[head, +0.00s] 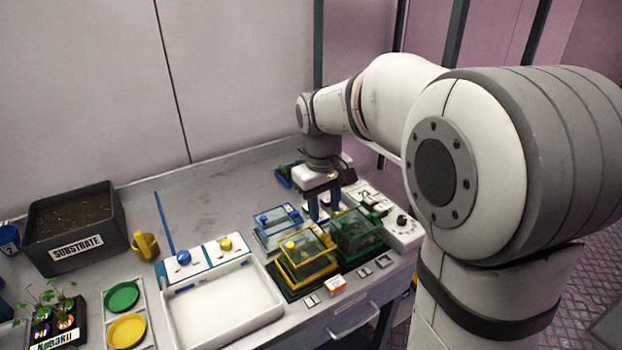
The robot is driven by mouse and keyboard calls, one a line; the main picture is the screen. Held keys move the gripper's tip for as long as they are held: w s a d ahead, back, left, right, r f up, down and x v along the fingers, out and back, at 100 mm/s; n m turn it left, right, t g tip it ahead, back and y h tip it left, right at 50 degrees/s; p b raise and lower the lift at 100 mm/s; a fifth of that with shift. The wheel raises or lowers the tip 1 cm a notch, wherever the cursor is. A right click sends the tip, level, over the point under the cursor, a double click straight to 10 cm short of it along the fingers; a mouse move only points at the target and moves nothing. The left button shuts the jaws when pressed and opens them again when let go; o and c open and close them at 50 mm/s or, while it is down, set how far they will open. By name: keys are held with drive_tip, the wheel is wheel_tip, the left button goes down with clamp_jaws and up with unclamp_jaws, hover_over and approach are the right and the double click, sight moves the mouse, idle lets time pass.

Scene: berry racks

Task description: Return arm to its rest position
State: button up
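My arm reaches from the right over the bench in the head view, bent at the elbow, with its wrist pointing down. My gripper (325,211) hangs above the back of a group of small clear boxes. Its two dark blue fingers stand apart, and I see nothing held between them. The boxes have a blue frame (268,238), a yellow frame (310,272) and a green frame (352,246). The fingertips are close to the blue and green boxes; I cannot tell whether they touch.
A white tray (190,328) lies left of the boxes. A white device with a dial (404,232) is on the right. The bench (215,195) behind the tray is largely clear.

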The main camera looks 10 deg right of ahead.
drive_tip(key=shift+s, duration=0.15)
drive_tip(key=s+d+f+m+t, duration=0.1)
drive_tip(key=s+m, duration=0.1)
drive_tip(key=s, duration=0.7)
drive_tip(key=s+d+f+m+t, duration=0.1)
drive_tip(key=s+d+m, duration=0.1)
drive_tip(key=s, duration=0.7)
drive_tip(key=shift+f+t+y, duration=0.15)
drive_tip(key=shift+t+y, duration=0.15)
drive_tip(key=shift+y, duration=0.1)
drive_tip(key=shift+a, duration=0.1)
idle(1.3)
